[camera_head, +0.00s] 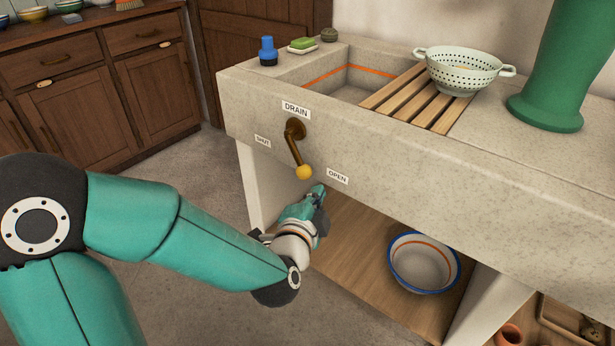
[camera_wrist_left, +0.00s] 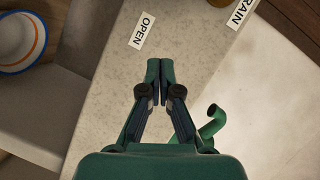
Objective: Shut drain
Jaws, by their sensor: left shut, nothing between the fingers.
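The drain lever (camera_head: 296,150) is a brass crank with a yellow knob (camera_head: 304,172), on the stone sink front under the DRAIN label (camera_head: 295,108). It points roughly downward between the SHUT label (camera_head: 262,141) on the left and the OPEN label (camera_head: 337,177) on the right. My left gripper (camera_head: 319,190) is shut and empty, just below and right of the knob, apart from it. In the left wrist view its closed fingertips (camera_wrist_left: 160,68) are near the OPEN label (camera_wrist_left: 142,30); only a bit of brass shows at the top edge. My right gripper is not in view.
The stone sink (camera_head: 240,90) has a wooden rack (camera_head: 400,98) with a colander (camera_head: 464,70) on it. A blue-rimmed bowl (camera_head: 424,262) sits on the shelf below. A blue bottle (camera_head: 268,50) and green soap (camera_head: 303,43) stand on the rim. Floor left of the sink is clear.

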